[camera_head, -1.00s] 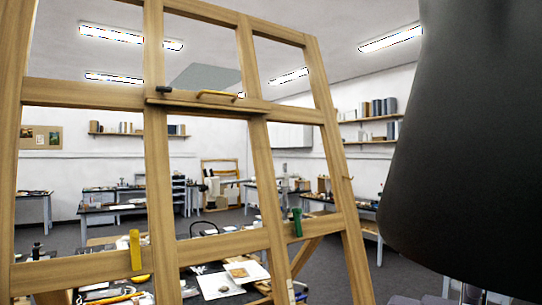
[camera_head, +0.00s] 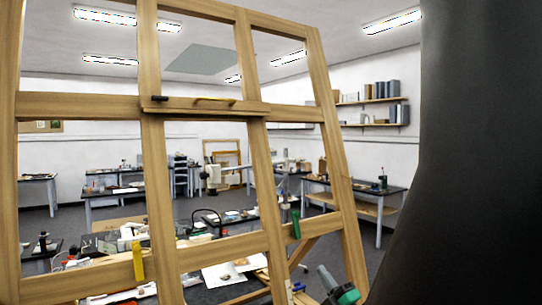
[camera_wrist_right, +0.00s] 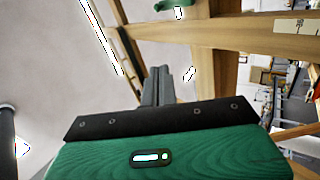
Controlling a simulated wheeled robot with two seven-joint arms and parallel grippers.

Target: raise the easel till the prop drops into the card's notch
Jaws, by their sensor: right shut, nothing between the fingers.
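The wooden easel (camera_head: 262,165) fills the left and middle of the head view, an upright frame with crossbars. A yellow clip (camera_head: 137,262) and a green clip (camera_head: 295,224) sit on its lower crossbar. A slanted wooden strut (camera_head: 318,226), perhaps the prop, shows behind the right leg. My right gripper (camera_head: 321,268) is shut and empty beside the lower right leg. In the right wrist view its fingers (camera_wrist_right: 160,82) are together, below the easel's wood (camera_wrist_right: 240,38). A pale marked strip (camera_wrist_right: 298,27) lies on that wood. I cannot make out the notch. My left gripper is out of view.
Behind the easel, a dark table (camera_head: 190,225) holds papers and tools. A workbench (camera_head: 365,190) stands at the right, below wall shelves (camera_head: 375,112). Open grey floor lies between the benches. My dark arm link hides the right side of the head view.

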